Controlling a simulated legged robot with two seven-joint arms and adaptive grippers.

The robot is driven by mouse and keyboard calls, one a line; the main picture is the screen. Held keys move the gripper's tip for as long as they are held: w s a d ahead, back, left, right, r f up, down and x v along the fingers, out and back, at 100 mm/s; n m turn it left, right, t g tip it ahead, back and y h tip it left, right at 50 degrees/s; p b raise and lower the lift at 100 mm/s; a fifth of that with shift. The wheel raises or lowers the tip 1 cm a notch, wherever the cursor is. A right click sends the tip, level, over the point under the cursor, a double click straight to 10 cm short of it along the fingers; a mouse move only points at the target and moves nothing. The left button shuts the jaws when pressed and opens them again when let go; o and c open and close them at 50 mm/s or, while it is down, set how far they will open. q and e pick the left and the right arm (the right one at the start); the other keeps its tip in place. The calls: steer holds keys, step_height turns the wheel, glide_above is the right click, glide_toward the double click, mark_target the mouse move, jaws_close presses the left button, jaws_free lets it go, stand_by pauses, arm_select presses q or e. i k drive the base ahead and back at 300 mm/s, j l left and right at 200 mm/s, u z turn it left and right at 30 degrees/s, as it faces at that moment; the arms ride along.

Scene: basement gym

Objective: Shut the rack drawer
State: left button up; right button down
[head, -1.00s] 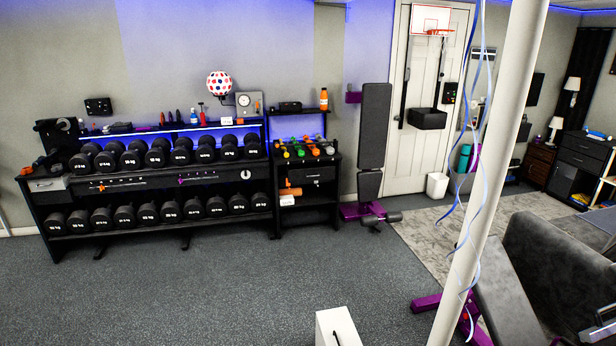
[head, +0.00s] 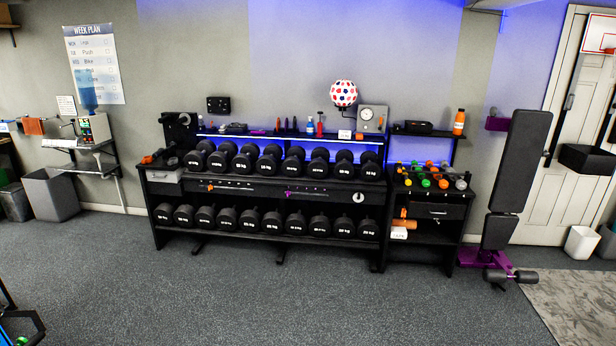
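The dumbbell rack (head: 270,239) stands against the back wall, black, with two rows of dumbbells. A small grey-fronted drawer (head: 163,176) is at its upper left end; from here I cannot tell how far it stands out. A second, black drawer with a handle (head: 437,211) is in the side unit (head: 457,235) at the rack's right end; it looks about flush. Neither of my grippers shows in the head view.
Grey floor (head: 290,300) between me and the rack is clear. An upright bench (head: 518,160) with a purple base stands right of the rack. Grey bins (head: 50,194) and a water dispenser (head: 93,115) are at the left. A black frame (head: 20,325) is at lower left.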

mark_target(416, 206)
steer(key=i+z, duration=0.1)
steer(key=i, duration=0.45)
steer(key=i+z, duration=0.15)
steer(key=i, duration=0.35)
steer(key=i+j+z, duration=0.1)
steer(key=i, duration=0.45)
steer(key=j, duration=0.1)
